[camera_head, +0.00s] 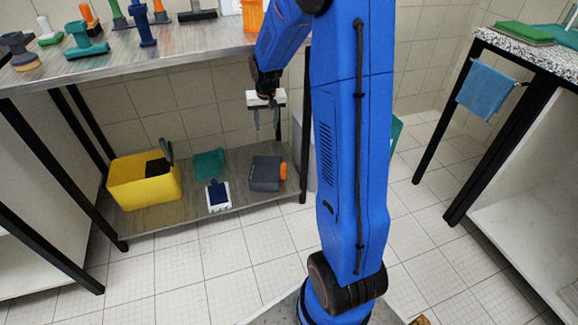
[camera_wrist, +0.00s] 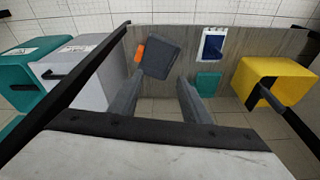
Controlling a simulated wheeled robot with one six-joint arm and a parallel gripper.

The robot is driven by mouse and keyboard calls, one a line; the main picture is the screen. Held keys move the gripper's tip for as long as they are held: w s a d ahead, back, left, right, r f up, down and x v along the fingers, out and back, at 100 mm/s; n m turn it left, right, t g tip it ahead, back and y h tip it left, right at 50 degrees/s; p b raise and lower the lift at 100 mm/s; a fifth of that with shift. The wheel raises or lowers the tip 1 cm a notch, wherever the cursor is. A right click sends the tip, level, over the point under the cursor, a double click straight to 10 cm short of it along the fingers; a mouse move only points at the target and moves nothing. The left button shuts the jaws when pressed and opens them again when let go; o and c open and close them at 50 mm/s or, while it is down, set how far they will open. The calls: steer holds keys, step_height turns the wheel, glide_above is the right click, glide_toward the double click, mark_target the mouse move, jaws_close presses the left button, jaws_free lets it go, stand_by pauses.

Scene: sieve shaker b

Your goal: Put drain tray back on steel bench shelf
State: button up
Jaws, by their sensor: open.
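A dark grey, flat, tray-like item (camera_head: 265,173) with an orange end lies on the lower shelf (camera_head: 235,190) of the steel bench, near its right end. It also shows in the wrist view (camera_wrist: 160,57). It is the likeliest drain tray, but I cannot tell for certain. My gripper (camera_head: 266,122) hangs below the bench top level, above and apart from the grey item. In the wrist view my gripper's two fingers (camera_wrist: 160,90) are spread, with nothing between them. Part of my arm stands in front of the bench's right end.
The lower shelf also holds a yellow bucket (camera_head: 145,181), a teal item (camera_head: 209,163) and a blue-and-white item (camera_head: 218,196). Grey (camera_wrist: 75,70) and teal (camera_wrist: 20,85) bins stand beside the shelf. Black bench legs frame it.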

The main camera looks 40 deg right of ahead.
steer(key=s+a+r+n+t, duration=0.1)
steer(key=s+a+r, duration=0.4)
steer(key=s+r, duration=0.25)
steer(key=s+a+r+n, duration=0.1)
steer(key=s+a+r, duration=0.45)
steer(key=s, duration=0.25)
steer(key=s+a+r+n, duration=0.1)
steer(key=s+a, duration=0.1)
steer(key=s, duration=0.8)
steer(key=s+a+r+n+t, duration=0.1)
steer(key=s+a+n, duration=0.1)
steer(key=s, duration=0.9)
steer(key=shift+a+r+y, duration=0.35)
steer(key=shift+a+y, duration=0.05)
steer(key=shift+a, duration=0.15)
